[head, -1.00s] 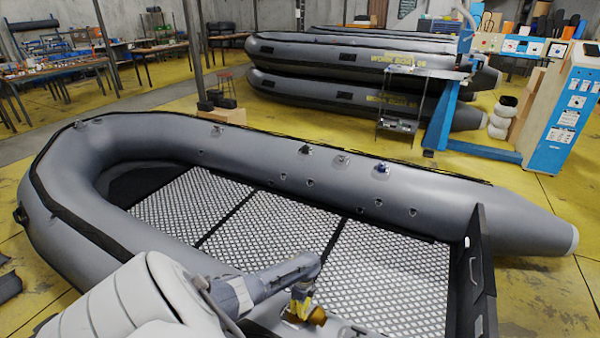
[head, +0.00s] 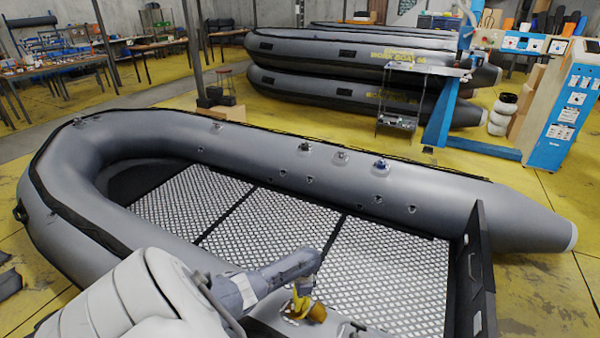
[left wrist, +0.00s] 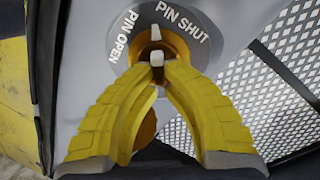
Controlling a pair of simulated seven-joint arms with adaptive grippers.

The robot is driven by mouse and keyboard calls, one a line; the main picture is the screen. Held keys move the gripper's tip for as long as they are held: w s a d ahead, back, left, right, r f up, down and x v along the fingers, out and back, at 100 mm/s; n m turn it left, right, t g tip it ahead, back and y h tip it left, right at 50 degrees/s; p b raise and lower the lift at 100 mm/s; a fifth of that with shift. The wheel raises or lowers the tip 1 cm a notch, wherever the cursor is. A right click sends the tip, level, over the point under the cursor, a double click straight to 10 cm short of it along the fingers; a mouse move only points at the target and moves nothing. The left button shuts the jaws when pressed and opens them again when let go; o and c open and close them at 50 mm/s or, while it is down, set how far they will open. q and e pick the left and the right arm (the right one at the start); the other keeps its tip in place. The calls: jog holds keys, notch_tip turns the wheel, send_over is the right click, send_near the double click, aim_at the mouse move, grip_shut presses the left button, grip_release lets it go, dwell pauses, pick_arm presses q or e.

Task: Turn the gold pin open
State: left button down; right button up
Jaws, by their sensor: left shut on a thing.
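The gold pin (left wrist: 176,44) sits in a round grey fitting (left wrist: 188,24) on the near grey tube. The fitting is lettered PIN OPEN on the left and PIN SHUT on the right. A white mark (left wrist: 155,33) shows on the pin, between the two labels. My left gripper (left wrist: 157,68) has its yellow fingers shut on the pin, which they partly hide. In the head view the gripper (head: 301,301) is at the near tube, and gold (head: 318,312) shows beside its fingers. My right gripper is not in view.
The grey inflatable boat (head: 330,160) has a mesh-patterned floor (head: 270,235) and a dark transom (head: 483,270) at right. Several valves line its far tube. Stacked boats (head: 340,85), a blue machine (head: 560,110) and workbenches stand behind.

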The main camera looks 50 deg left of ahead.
pick_arm(q)
jog(key=n, duration=0.5)
jog(key=shift+a+n, duration=0.2)
jog(key=shift+n, duration=0.1)
jog(key=shift+a+f+n, duration=0.1)
jog(key=shift+a+n, duration=0.1)
jog(key=shift+n, duration=2.3)
jog(key=c, duration=1.5)
grip_release()
jog(key=shift+w+a+r, duration=0.15)
jog(key=shift+w+r, duration=0.2)
jog(key=shift+r, duration=1.65)
jog(key=shift+w+a+r, duration=0.15)
jog(key=shift+w+r, duration=0.25)
jog(key=shift+r, duration=1.55)
jog(key=shift+w+a+r, duration=0.15)
jog(key=shift+w+r, duration=0.2)
jog(key=shift+r, duration=1.65)
